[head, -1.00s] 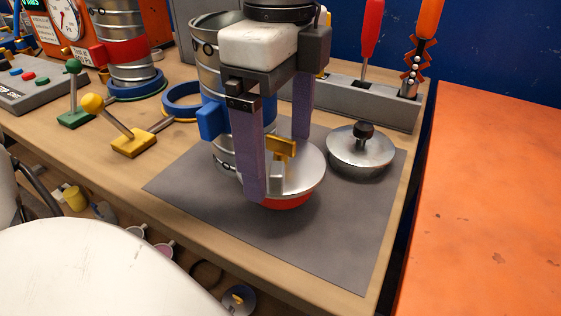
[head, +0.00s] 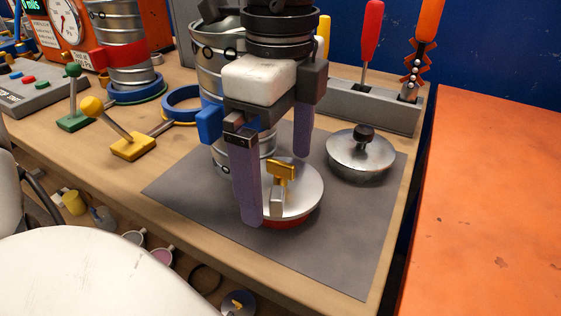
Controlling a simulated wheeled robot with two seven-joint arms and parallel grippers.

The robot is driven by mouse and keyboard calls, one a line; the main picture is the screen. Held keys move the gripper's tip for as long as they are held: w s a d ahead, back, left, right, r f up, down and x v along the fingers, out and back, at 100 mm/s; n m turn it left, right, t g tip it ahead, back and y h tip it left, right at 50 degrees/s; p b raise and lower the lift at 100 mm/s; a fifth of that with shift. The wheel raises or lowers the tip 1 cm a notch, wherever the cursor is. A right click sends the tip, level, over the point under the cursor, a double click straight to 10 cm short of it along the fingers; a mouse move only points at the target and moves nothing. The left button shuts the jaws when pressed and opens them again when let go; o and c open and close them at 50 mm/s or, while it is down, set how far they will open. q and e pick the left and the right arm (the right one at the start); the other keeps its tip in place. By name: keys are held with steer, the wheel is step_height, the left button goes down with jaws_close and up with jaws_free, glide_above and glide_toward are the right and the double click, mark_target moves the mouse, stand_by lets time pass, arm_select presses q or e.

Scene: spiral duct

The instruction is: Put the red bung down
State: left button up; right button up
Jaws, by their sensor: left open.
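The red bung (head: 298,206) is a silver disc with a red lower rim and a yellow handle (head: 281,172) on top. It sits on the grey mat (head: 340,240) at the front of the bench. My left gripper (head: 275,188) is open, its two purple fingers spread on either side of the bung's handle. The near finger covers the bung's left edge; I cannot tell if it touches it. My right gripper is not in view.
A silver lid with a black knob (head: 360,152) stands right of the bung. A silver duct (head: 215,60) with a blue latch is close behind my gripper. A tool rack (head: 370,100) stands at the back. Yellow (head: 132,146) and green (head: 75,118) levers are at left. The mat's front right is clear.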

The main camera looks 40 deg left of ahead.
arm_select(q)
step_height(320, 180, up, 12)
steer(key=p, duration=0.1)
steer(key=shift+p, duration=0.4)
